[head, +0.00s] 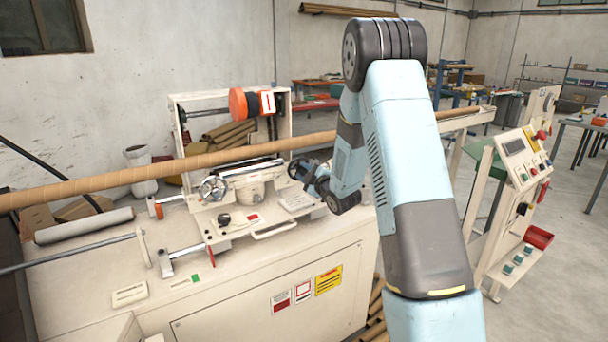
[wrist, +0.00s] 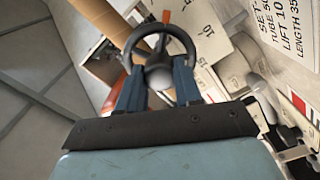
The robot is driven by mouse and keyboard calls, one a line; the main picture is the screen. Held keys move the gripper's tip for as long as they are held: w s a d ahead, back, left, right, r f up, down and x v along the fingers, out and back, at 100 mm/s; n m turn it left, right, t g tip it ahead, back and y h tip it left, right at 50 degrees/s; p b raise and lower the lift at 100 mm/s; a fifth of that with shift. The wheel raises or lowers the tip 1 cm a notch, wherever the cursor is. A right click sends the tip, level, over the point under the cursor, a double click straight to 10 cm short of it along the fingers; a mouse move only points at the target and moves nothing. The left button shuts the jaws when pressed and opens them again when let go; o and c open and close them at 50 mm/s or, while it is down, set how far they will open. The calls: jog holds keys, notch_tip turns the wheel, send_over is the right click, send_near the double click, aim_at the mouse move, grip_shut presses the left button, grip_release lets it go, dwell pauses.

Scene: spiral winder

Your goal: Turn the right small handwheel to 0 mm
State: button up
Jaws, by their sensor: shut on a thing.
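In the head view the right handwheel (head: 298,167) is small and partly covered by my gripper (head: 316,178). In the wrist view my gripper (wrist: 158,82) has its two blue fingers against the near side of the ring, one left and one right of the hub, and is shut on the wheel. An orange pointer (wrist: 166,16) stands just beyond the rim. Scale cards with numbers such as 10 (wrist: 208,29) lie behind; the current reading cannot be made out.
A second handwheel (head: 213,189) sits left on the same machine. A long cardboard tube (head: 190,164) crosses above the machine bed. An orange spool (head: 238,103) stands behind it. A control panel (head: 518,160) is at the right. A lettered sign (wrist: 290,40) is right in the wrist view.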

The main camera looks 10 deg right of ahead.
jog(key=shift+s+a+f+n, duration=0.1)
jog(key=shift+a+f+n, duration=0.05)
jog(key=shift+n, duration=0.7)
jog(key=shift+a+f+n, duration=0.1)
jog(key=shift+a+n, duration=0.05)
jog(key=shift+n, duration=0.7)
jog(key=o, duration=1)
jog(key=shift+o, duration=0.2)
jog(key=shift+d+r, duration=0.1)
jog(key=shift+d, duration=0.1)
jog(key=v, duration=1.3)
jog(key=shift+s, duration=0.3)
